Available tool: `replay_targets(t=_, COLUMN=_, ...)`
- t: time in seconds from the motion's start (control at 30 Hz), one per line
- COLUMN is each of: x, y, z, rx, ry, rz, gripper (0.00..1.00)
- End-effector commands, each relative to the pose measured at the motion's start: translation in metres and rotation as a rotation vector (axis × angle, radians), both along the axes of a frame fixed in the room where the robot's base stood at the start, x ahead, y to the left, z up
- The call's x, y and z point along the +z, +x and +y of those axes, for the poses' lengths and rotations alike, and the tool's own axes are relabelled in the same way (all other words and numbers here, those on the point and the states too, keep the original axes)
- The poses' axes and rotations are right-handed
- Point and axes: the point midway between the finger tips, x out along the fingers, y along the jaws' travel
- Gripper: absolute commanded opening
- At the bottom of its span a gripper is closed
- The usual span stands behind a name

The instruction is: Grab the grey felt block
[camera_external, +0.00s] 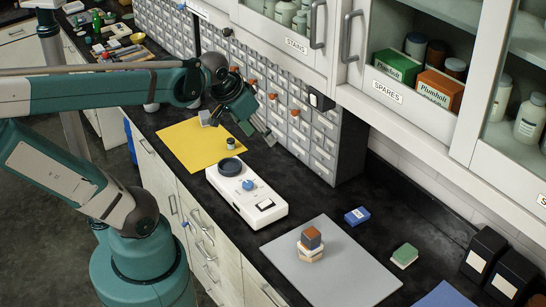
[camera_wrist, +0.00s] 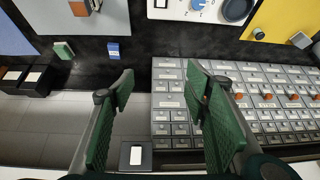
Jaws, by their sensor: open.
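A small grey block (camera_external: 205,118) sits on the yellow mat (camera_external: 185,138), near its back edge. In the wrist view the grey block (camera_wrist: 300,40) is at the upper right, outside the jaws. Its felt texture is too small to make out. My gripper (camera_external: 264,134) is above the counter, in front of the drawer cabinet and right of the block. In the wrist view my gripper (camera_wrist: 161,84) is open, with two green fingers apart and nothing between them.
A dark round-topped piece (camera_external: 230,143) stands on the yellow mat. A white device (camera_external: 246,195) with a blue knob is beside the mat. A grey mat (camera_external: 340,275) holds a small stack with a brown block (camera_external: 311,238). Blue (camera_external: 357,216) and green (camera_external: 404,255) blocks lie farther right. The drawer cabinet (camera_external: 300,140) bounds the back.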

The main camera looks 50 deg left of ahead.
Motion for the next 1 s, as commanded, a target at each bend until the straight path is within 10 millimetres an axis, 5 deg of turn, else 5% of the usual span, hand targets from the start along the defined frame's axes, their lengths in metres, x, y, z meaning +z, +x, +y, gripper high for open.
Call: replay_targets(t=1.0, x=-0.025, y=0.050, z=0.171, rx=0.148, ry=-0.025, rz=0.342, gripper=0.46)
